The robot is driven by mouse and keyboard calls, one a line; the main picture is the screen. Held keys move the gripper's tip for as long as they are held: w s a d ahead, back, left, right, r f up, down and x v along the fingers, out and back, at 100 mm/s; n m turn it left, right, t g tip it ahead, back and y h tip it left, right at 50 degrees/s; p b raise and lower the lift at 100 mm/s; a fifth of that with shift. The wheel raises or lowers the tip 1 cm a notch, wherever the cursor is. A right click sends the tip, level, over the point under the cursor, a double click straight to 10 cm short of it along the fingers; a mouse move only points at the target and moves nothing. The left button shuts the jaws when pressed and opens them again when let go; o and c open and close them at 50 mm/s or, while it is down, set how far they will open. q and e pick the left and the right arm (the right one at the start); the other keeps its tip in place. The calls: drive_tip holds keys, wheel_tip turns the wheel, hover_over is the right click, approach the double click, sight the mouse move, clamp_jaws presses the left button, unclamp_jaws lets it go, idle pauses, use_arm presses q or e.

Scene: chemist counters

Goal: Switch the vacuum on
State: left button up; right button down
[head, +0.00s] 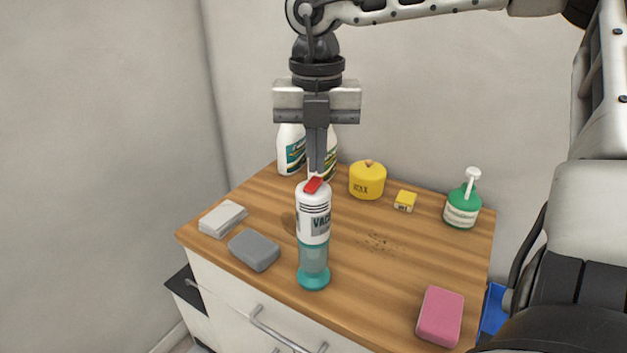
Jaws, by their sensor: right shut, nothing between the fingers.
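The vacuum (314,224) is a white and teal hand-held cylinder standing upright near the front edge of the wooden counter top. It has a red switch (313,185) on its top. My right gripper (316,174) points straight down above the vacuum, its fingers shut and empty. The fingertips are at or just behind the red switch; I cannot tell whether they touch it. My left gripper is not in view.
On the counter top (386,286) stand white bottles (290,150), a yellow wax tin (367,180), a small yellow box (405,201) and a green pump bottle (463,203). A grey sponge (254,250), white cloths (222,218) and a pink sponge (440,316) lie nearer. Dark crumbs (378,242) lie mid-counter.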

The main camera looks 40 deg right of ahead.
sight(316, 179)
drive_tip(key=shift+f+b, duration=0.9)
drive_tip(key=shift+f, duration=0.1)
drive_tip(key=shift+r, duration=0.1)
drive_tip(key=shift+r+p, duration=0.4)
drive_tip(key=shift+r, duration=0.1)
drive_tip(key=shift+r+p, duration=1.75)
drive_tip(key=shift+r, duration=1.25)
